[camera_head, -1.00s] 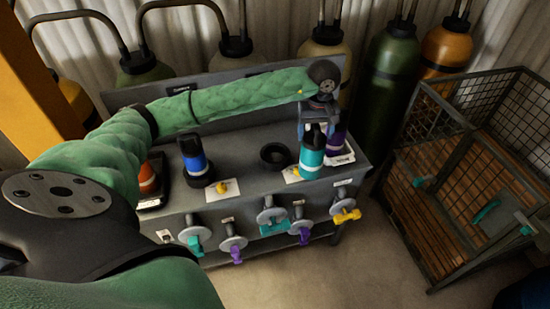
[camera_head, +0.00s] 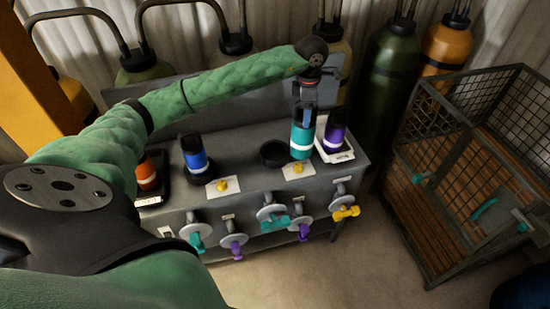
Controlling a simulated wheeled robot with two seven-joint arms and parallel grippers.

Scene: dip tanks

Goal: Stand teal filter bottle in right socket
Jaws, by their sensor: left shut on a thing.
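The teal filter bottle (camera_head: 302,142), with a pale band, is upright in my left gripper (camera_head: 304,117), which is shut on its dark top. The bottle appears just right of the empty dark round socket (camera_head: 275,154) on the grey bench; the gap under its base is hard to judge. A blue bottle (camera_head: 194,155) stands in another dark socket (camera_head: 199,174) to the left. My right gripper is not in view.
A purple bottle (camera_head: 335,136) stands on a white-edged pad (camera_head: 340,156) close right of the teal one. An orange bottle (camera_head: 147,175) is at the bench's left. Yellow knobs and valve handles line the front. A wire cage (camera_head: 450,180) stands right.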

